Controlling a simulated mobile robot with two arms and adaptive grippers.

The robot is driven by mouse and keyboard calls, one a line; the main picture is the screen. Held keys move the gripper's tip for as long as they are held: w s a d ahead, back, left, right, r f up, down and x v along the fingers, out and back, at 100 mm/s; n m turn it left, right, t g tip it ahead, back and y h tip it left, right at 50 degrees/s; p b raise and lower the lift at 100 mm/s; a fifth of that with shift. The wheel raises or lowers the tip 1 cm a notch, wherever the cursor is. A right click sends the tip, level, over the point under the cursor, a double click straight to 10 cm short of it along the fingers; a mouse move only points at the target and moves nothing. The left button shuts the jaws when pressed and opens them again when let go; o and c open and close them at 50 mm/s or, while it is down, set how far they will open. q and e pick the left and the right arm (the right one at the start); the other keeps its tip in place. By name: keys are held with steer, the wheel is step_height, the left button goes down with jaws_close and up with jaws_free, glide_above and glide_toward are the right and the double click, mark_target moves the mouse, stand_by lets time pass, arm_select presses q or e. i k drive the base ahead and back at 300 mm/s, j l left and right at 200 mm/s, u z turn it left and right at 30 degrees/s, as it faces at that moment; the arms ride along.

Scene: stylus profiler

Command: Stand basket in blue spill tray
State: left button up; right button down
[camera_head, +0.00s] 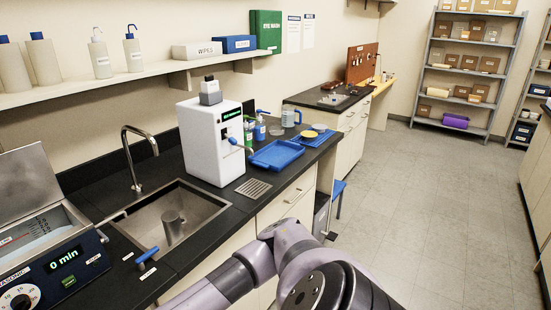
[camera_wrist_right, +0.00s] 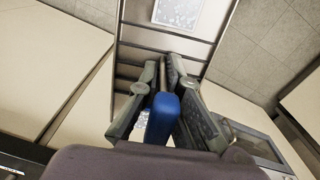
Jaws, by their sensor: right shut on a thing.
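The blue spill tray (camera_head: 276,154) lies flat on the black counter, right of the white instrument, and looks empty. My right gripper (camera_wrist_right: 166,92) is outside the head view, where only my right arm shows at the bottom. In the right wrist view it is shut on a blue handle (camera_wrist_right: 161,118). My left gripper is not in view.
The white instrument (camera_head: 212,142) stands between the sink (camera_head: 168,222) and the tray. A smaller blue tray (camera_head: 318,139) with dishes, bottles and a jug (camera_head: 290,117) are behind it. An open ultrasonic bath (camera_head: 55,255) is at lower left. The floor at right is clear.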

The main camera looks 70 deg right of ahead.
mark_target(277, 157)
steer(key=k+l, duration=0.1)
steer(key=l, duration=0.6)
steer(key=k+l, duration=0.1)
steer(key=l, duration=1.25)
steer(key=k+l, duration=0.15)
steer(key=l, duration=0.55)
steer(key=k+l, duration=0.1)
steer(key=l, duration=0.6)
steer(key=k+l, duration=0.1)
steer(key=l, duration=0.55)
